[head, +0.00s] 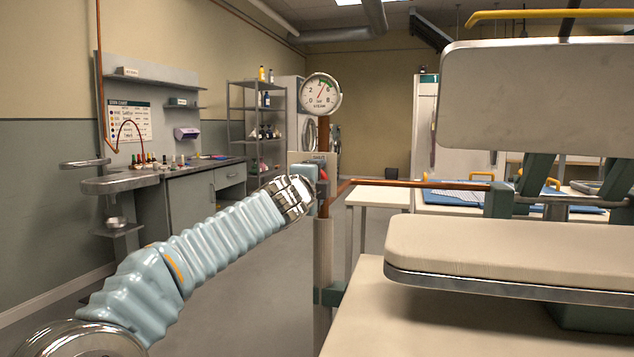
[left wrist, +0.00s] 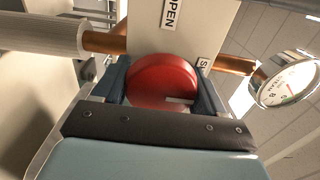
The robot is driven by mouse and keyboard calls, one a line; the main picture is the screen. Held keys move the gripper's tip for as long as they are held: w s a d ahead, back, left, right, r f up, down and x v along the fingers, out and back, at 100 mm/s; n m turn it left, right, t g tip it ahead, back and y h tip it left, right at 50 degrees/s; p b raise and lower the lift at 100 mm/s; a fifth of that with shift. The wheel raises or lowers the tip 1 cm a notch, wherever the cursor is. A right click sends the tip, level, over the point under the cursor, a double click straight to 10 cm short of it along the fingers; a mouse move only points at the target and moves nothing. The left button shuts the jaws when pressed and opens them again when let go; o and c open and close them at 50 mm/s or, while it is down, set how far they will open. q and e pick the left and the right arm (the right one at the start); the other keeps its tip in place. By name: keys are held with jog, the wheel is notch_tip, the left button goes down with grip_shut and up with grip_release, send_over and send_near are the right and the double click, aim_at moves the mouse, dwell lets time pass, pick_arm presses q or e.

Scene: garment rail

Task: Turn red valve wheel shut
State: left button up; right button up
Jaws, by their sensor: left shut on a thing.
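The red valve wheel (left wrist: 162,80) sits in front of a pale plate with an "OPEN" label (left wrist: 172,12) and a second label, partly cut off, starting with S. My left gripper (left wrist: 163,92) is shut on the wheel, with one dark finger on each side of its rim. My right gripper is not in view.
A round steam gauge (head: 320,93) stands above the valve; its needle points up and slightly right. A copper pipe (head: 420,184) runs right from the valve to a padded press (head: 510,250). A counter and shelves stand at the left. Open floor lies between.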

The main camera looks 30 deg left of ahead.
pick_arm(q)
jog(key=shift+f, duration=0.15)
jog(key=o, duration=0.9)
jog(key=shift+o, duration=0.2)
jog(key=b+v, duration=0.3)
jog(key=v, duration=1)
jog(key=shift+s, duration=0.4)
